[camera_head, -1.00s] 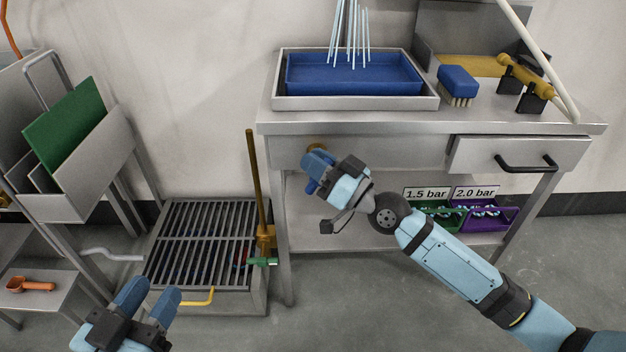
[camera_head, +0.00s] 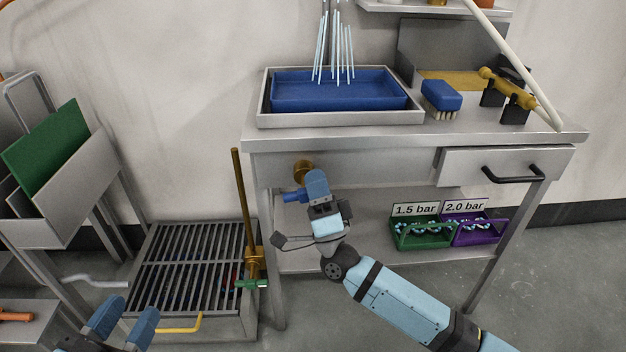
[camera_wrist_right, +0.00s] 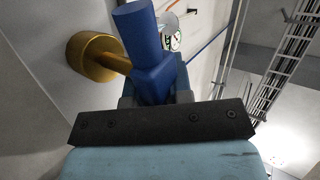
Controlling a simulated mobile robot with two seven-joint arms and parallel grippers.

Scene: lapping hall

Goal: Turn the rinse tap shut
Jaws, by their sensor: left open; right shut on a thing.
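The rinse tap has a round brass base (camera_head: 303,171) on the bench front and a blue handle (camera_head: 292,196) whose free end points left. My right gripper (camera_head: 316,184) is shut on the blue handle, fingers pointing up, just below the brass base. In the right wrist view the handle (camera_wrist_right: 150,62) sits between the fingers, joined by a brass stem to the base (camera_wrist_right: 92,56). Thin streams of water (camera_head: 335,48) fall into the blue basin (camera_head: 340,98) on the bench. My left gripper (camera_head: 122,322) is open and empty at the lower left.
A floor grate (camera_head: 190,268) stands left of the bench, with a brass pipe (camera_head: 240,200) and green lever (camera_head: 251,284). A yellow handle (camera_head: 180,326) is at its front. A brush (camera_head: 441,97) lies on the bench. Green (camera_head: 425,234) and purple (camera_head: 480,230) bins stand below the drawer.

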